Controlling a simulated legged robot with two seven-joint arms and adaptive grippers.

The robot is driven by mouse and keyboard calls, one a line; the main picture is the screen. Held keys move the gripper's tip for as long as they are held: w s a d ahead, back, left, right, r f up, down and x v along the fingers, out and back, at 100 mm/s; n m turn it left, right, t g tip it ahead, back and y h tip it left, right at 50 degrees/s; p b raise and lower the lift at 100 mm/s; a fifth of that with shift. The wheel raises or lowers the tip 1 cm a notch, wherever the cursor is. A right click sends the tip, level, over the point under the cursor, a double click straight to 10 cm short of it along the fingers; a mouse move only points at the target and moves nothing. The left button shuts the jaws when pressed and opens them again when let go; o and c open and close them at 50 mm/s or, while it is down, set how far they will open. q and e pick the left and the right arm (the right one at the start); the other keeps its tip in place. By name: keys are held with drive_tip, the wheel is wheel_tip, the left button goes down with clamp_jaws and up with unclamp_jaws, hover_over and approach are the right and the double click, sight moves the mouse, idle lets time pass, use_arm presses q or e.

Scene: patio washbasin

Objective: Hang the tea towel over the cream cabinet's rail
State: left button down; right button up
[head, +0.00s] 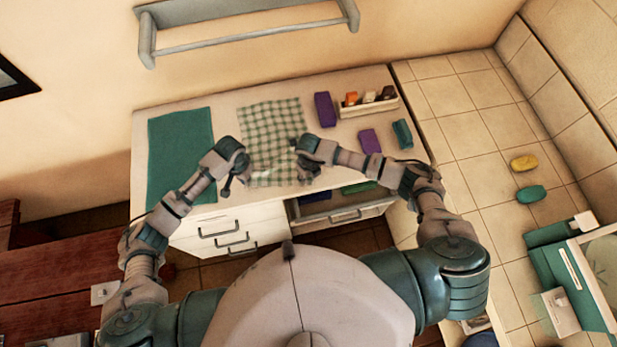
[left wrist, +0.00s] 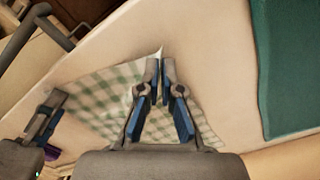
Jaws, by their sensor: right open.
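The green-and-white checked tea towel (head: 270,125) lies on the pale worktop (head: 225,110), its near edge between my grippers. My left gripper (head: 236,187) is at the towel's near left corner. In the left wrist view its fingertips (left wrist: 160,68) are closed together, with a raised bit of the towel (left wrist: 110,90) between them. My right gripper (head: 300,165) is open at the towel's near right side; whether it touches the cloth is unclear. The cream cabinet (head: 190,232) under the worktop has drawers with dark bar handles (head: 230,238). I cannot tell which bar is the rail.
A teal cloth (head: 180,150) lies left of the towel. Purple blocks (head: 324,109) and a tray of small items (head: 368,105) stand to its right. An open drawer (head: 345,212) juts out below my right arm. A grey wall shelf (head: 245,40) hangs behind.

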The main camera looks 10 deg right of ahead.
drive_tip(key=shift+f, duration=0.1)
drive_tip(key=shift+c, duration=0.3)
clamp_jaws()
drive_tip(key=shift+s+d, duration=0.1)
drive_tip(key=shift+r, duration=2.55)
